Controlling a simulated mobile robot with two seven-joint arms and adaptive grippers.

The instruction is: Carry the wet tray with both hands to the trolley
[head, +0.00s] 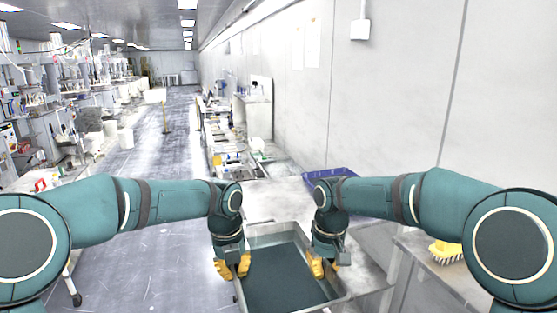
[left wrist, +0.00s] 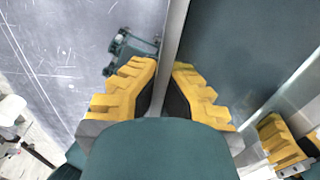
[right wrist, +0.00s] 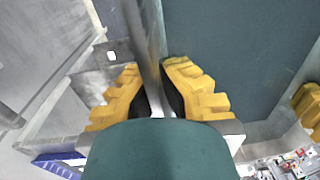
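The tray (head: 276,238) is a grey metal, open-topped box with a dark teal inside, low in the middle of the head view. My left gripper (head: 232,268) is shut on its left wall, one yellow finger on each side. The wall runs between the fingers in the left wrist view (left wrist: 175,35). My right gripper (head: 318,266) is shut on the right wall in the same way; that wall shows in the right wrist view (right wrist: 150,35). The tray looks about level. What is under it is hidden. I cannot make out the trolley for certain.
A pale metal surface (head: 270,203) lies just beyond the tray, with a blue bin (head: 330,176) at its right. A yellow brush (head: 445,252) lies on a bench at the right, by the wall. Open floor (head: 140,220) stretches out on the left.

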